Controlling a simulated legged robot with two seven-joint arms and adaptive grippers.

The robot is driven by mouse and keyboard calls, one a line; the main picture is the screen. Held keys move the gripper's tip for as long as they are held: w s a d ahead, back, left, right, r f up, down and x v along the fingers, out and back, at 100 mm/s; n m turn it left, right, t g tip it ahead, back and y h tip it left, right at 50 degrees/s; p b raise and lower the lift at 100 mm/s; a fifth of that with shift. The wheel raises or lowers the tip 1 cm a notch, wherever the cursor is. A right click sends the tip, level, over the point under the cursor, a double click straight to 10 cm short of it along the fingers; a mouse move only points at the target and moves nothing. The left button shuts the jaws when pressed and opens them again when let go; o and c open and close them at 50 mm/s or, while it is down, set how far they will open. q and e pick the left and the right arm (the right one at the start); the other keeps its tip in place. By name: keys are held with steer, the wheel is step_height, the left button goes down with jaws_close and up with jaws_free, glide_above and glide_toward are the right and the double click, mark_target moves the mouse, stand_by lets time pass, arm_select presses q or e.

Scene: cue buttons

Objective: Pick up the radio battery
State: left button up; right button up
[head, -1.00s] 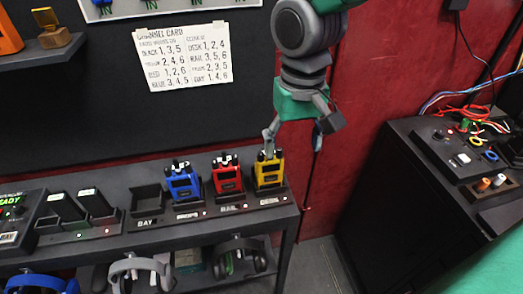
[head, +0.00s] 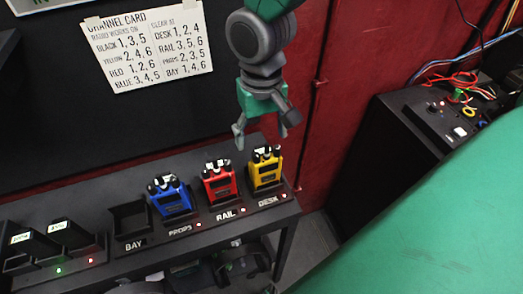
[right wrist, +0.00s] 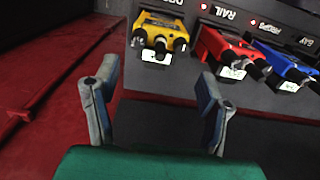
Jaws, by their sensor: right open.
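Two black battery-like blocks with white labels stand in a charger at the left of the bench in the head view: a left block (head: 30,252) and a right block (head: 72,240). I cannot tell which one is the radio battery. A green light shows before one and a red light before the other. My right gripper (head: 262,134) is open and empty, above and behind the yellow radio (head: 267,172), well right of the blocks. In the right wrist view its open fingers (right wrist: 153,95) have nothing between them. My left gripper is not in view.
Blue (head: 170,197) and red radios (head: 220,183) stand in the PROPS and RAIL slots, the yellow one in DESK. The BAY slot (head: 130,220) is empty. A channel card (head: 147,45) hangs on the wall. A black cabinet (head: 375,150) with cables stands right.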

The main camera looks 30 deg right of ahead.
mark_target(262, 148)
steer(key=f, duration=0.5)
steer(key=shift+w+d+f, duration=0.25)
steer(key=shift+w+f, duration=0.1)
steer(key=shift+f, duration=0.05)
jaws_close()
